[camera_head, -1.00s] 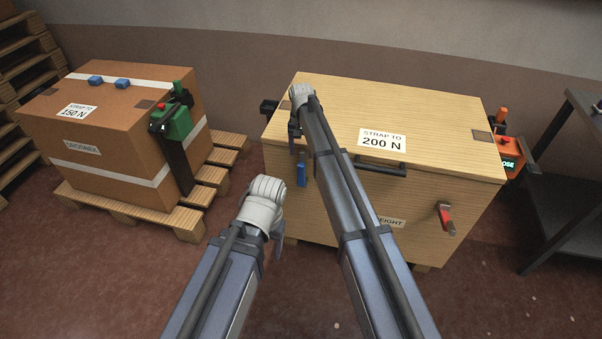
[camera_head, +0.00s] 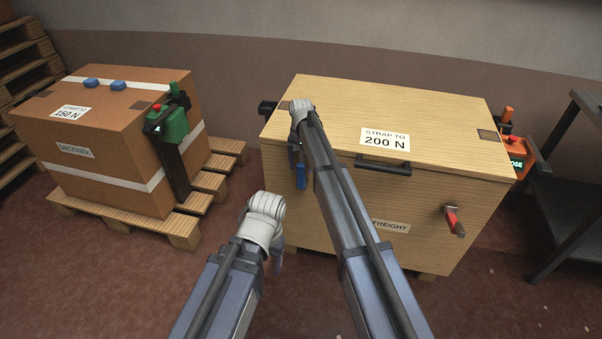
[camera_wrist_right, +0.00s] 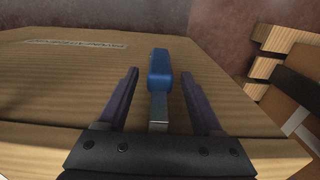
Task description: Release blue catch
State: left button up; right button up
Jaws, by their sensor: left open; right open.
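The wooden crate (camera_head: 330,205) has a blue catch (camera_head: 301,177) on the left of its front and a red catch (camera_head: 454,222) on the right. My right gripper (camera_head: 297,158) is at the blue catch, and the arm hides part of the crate front. In the right wrist view the blue catch (camera_wrist_right: 160,72) with its metal stem stands between the two open fingers of the right gripper (camera_wrist_right: 160,84), with gaps on both sides. My left gripper (camera_head: 277,260) hangs in front of the crate's left side, away from the catches; its fingers are mostly hidden.
A brown carton (camera_head: 110,165) on a pallet (camera_head: 185,228) stands at left, with a green strapping tool (camera_head: 172,125). A black handle (camera_head: 383,168) juts from the crate front. An orange device (camera_head: 518,155) and a dark shelf (camera_head: 562,205) are at right.

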jog(key=shift+f, duration=0.3)
grip_shut()
dwell(0.4)
dwell(0.9)
